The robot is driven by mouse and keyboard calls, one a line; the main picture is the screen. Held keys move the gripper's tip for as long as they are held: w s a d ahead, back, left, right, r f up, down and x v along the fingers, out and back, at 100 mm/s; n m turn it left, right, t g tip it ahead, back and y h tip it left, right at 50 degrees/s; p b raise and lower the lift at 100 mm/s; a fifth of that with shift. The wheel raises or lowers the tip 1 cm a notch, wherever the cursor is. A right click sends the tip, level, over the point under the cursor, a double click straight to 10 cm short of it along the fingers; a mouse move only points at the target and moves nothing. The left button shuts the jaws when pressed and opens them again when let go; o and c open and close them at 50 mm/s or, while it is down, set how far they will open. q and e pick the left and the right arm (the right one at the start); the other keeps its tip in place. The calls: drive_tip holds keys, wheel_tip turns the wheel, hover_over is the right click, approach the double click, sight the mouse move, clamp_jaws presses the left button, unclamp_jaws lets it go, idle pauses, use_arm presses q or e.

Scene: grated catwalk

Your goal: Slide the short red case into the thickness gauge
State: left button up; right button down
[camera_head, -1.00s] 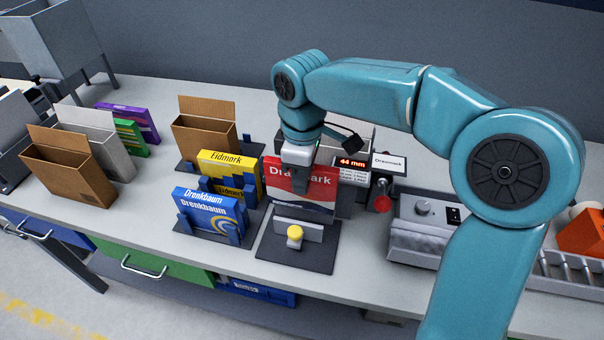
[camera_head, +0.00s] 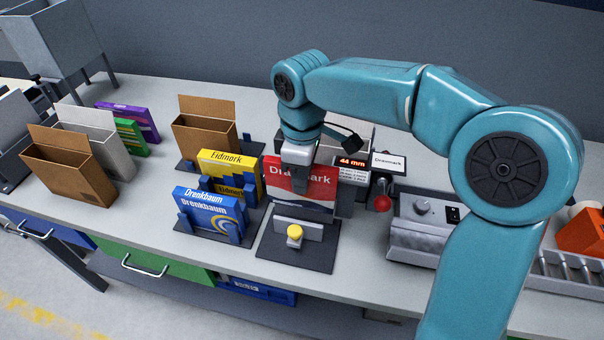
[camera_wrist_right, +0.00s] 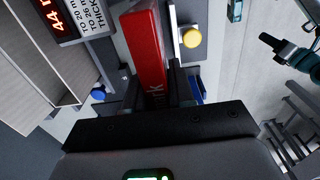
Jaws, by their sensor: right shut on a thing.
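The short red case (camera_head: 314,188), red with a white lower part, stands upright at the thickness gauge, behind the gauge's grey plate with a yellow knob (camera_head: 295,233). My right gripper (camera_head: 299,178) is shut on the case from above. In the right wrist view the red case (camera_wrist_right: 148,50) lies between the two dark fingers, with the yellow knob (camera_wrist_right: 191,38) just to its right. The gauge's display (camera_head: 352,162) reads 44 mm. Whether the case touches the gauge plate is hidden.
A red knob (camera_head: 382,203) and a grey device (camera_head: 420,225) are to the right. More open boxes (camera_head: 70,172) stand far left.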

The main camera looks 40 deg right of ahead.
sight(302, 206)
drive_tip(key=shift+f+b, duration=2.9)
drive_tip(key=shift+f, duration=1.1)
drive_tip(key=c, duration=0.6)
unclamp_jaws()
drive_tip(key=shift+c, duration=0.2)
drive_tip(key=shift+o, duration=0.8)
